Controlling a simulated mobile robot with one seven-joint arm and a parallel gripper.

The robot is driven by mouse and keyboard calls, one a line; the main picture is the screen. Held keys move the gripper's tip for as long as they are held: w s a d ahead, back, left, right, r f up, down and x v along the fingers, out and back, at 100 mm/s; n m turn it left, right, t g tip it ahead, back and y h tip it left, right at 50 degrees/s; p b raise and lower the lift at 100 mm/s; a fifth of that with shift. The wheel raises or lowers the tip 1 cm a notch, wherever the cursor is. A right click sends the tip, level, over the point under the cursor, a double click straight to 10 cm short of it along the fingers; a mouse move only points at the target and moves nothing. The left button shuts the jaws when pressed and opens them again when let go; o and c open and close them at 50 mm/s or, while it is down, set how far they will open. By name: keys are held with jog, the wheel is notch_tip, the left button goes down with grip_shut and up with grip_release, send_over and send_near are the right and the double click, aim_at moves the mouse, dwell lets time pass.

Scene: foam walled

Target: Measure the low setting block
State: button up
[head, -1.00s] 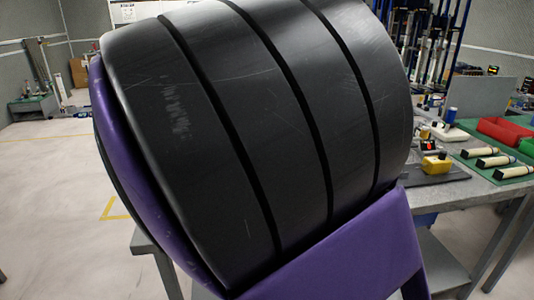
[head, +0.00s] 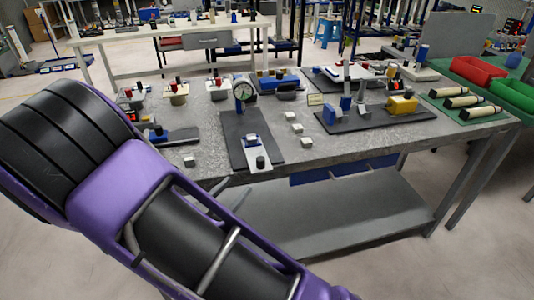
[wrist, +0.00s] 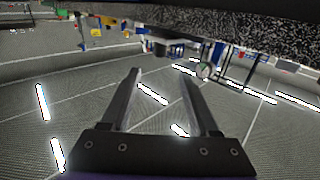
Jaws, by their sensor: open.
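In the head view, several small pale grey blocks lie on the grey workbench (head: 345,158). Three stand in a row: a far block (head: 289,115), a middle block (head: 297,128) and a near block (head: 305,141). One more block (head: 189,160) sits to the left. I cannot tell which is the low setting block. A dial gauge (head: 242,92) stands on a dark plate (head: 233,127), with a white-and-blue piece in front. In the wrist view my gripper (wrist: 160,71) is open and empty. The head view does not show my gripper.
A dark mat (head: 373,121) to the right holds a yellow block (head: 402,104) and blue pieces. Knobbed fixtures line the back left. Some bare bench lies along the front edge.

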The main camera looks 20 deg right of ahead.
aim_at(263, 157)
jog(key=b+x, duration=0.1)
jog(key=x, duration=1.4)
jog(key=shift+w+d, duration=0.25)
grip_shut()
